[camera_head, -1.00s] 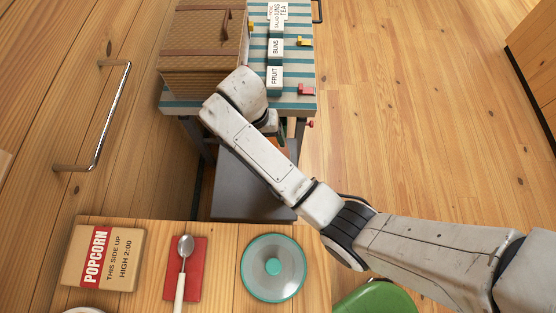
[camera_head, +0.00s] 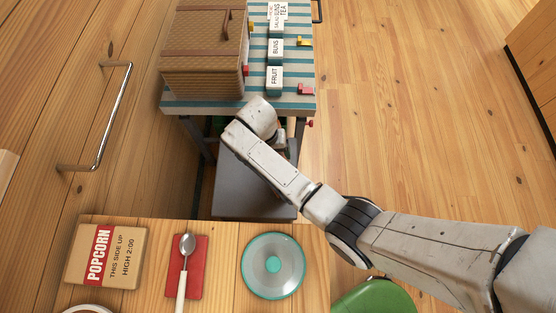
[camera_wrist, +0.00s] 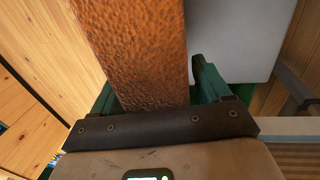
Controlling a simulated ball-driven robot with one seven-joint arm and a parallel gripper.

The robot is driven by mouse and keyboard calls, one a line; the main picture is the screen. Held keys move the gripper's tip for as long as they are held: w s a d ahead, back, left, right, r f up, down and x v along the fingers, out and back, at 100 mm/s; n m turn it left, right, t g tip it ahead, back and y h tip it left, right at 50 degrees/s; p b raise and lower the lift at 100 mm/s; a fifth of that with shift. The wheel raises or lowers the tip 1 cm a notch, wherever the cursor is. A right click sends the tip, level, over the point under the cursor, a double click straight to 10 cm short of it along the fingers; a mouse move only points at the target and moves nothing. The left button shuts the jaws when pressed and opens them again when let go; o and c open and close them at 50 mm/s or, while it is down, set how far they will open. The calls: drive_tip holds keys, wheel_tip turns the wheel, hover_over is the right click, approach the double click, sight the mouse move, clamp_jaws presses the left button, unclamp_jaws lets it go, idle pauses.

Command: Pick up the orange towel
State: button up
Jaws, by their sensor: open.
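The orange towel (camera_wrist: 140,45) is a long, rough-textured strip in the wrist view. It runs from the top edge down between the two green fingers of my gripper (camera_wrist: 155,88). The fingers are open, one on each side of the towel. Whether either finger touches it cannot be told. In the head view my arm's end reaches down beside the striped cart, and the fingers and towel are mostly hidden there.
The striped cart (camera_head: 200,107) carries a wicker basket (camera_head: 203,75) and labelled blocks (camera_head: 275,76). A grey surface (camera_head: 245,190) lies below my arm. A wooden counter (camera_head: 222,235) in front holds a popcorn box (camera_head: 106,256), a spoon (camera_head: 184,260) and a teal-rimmed lid (camera_head: 273,265).

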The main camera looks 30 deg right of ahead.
drive_tip(key=shift+c, duration=0.3)
drive_tip(key=c, duration=1.4)
